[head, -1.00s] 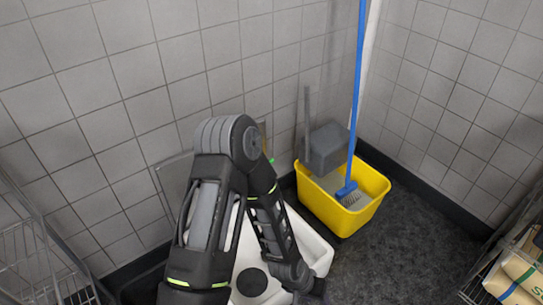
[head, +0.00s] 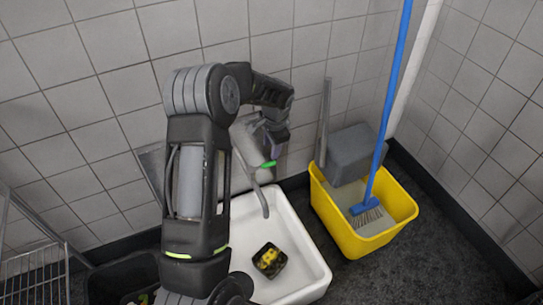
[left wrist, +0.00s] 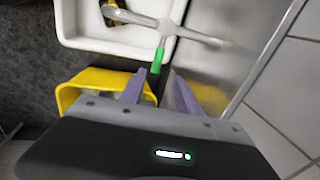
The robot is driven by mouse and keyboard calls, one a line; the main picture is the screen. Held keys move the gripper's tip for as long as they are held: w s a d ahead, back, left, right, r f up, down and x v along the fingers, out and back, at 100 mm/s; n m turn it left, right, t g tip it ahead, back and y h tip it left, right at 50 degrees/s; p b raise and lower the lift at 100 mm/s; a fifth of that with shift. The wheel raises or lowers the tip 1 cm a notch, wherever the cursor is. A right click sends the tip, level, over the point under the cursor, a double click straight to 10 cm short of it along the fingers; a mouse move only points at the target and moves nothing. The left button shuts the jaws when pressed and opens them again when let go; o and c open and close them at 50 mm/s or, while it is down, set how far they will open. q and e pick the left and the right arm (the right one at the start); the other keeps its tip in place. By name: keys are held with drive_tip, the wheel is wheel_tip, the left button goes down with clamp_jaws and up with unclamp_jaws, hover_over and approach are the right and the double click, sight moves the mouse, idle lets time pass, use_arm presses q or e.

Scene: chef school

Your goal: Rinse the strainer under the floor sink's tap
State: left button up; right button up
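The white floor sink (head: 312,262) stands against the tiled wall. In it lies a small dark square strainer (head: 269,260) with yellow bits inside; its dark edge also shows in the left wrist view (left wrist: 112,14). The grey tap (head: 264,203) hangs over the sink, with a green-tipped lever (head: 268,164). No water stream is visible. My left gripper (head: 272,150) is at the lever. In the left wrist view my left gripper (left wrist: 157,84) has its two purple fingers apart, with the green lever tip (left wrist: 157,62) just ahead between them. My right gripper is out of view.
A yellow mop bucket (head: 372,240) with a grey wringer and a blue-handled brush (head: 384,120) stands right of the sink. A wire rack (head: 35,270) and a black bin (head: 120,275) are at the lower left. Dark floor lies open at the right.

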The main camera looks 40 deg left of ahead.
sight(268, 163)
use_arm(q)
drive_tip(key=shift+s, duration=0.4)
drive_tip(key=shift+x, duration=3.95)
drive_tip(key=shift+s+d, duration=0.1)
drive_tip(key=shift+c, duration=0.2)
clamp_jaws()
